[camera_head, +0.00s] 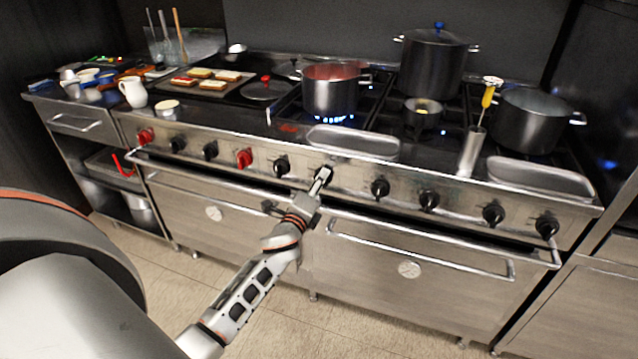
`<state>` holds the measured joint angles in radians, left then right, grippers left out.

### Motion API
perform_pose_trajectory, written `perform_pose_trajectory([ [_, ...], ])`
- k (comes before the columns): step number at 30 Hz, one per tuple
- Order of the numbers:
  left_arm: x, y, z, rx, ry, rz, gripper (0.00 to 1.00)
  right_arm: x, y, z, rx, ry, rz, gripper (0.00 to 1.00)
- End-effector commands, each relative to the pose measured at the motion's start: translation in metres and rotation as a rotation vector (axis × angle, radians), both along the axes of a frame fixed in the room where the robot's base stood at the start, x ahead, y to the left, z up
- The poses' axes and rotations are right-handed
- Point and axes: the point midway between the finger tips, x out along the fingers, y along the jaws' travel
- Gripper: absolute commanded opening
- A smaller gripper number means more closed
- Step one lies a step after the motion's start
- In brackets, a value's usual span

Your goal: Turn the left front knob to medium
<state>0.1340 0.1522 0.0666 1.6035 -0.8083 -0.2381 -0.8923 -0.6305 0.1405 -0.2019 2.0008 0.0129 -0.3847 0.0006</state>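The stainless stove front (350,192) carries a row of knobs, several black and two red. My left gripper (320,183) reaches up from the lower left to the black knob (325,174) near the middle of the row. Its fingertips are at that knob and partly cover it. The fingers are too small to tell whether they grip it, and the knob's pointer is not readable. Another black knob (281,166) is just left of it, and a black knob (380,188) is to its right. My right gripper is not in view.
Blue flame (340,119) burns under the red-filled pot (330,92) above and behind the gripper. Oven door handles (420,254) run below the knobs. A steel tray (353,141) lies along the front ledge. The floor in front is clear.

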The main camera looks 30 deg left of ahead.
Motion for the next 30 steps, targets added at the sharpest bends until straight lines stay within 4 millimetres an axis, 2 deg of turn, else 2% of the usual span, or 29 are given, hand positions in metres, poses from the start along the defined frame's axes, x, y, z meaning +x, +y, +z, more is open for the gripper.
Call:
perform_pose_trajectory([
  [18,0.0004,-0.0008,0.0003,-0.039,-0.01,-0.001,0.13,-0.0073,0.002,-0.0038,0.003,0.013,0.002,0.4],
  [19,0.0004,-0.0007,0.0003,-0.039,-0.01,-0.001,0.42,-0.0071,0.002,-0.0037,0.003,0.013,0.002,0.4],
  [20,0.0004,-0.0007,0.0003,-0.039,-0.01,-0.001,0.5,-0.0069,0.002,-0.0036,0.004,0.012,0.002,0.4],
  [21,0.0004,-0.0007,0.0003,-0.039,-0.01,-0.001,0.52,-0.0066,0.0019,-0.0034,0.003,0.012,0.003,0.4],
  [30,-0.0002,-0.0004,0.0001,-0.038,-0.009,0.0,0.52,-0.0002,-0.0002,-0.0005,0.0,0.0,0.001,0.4],
])
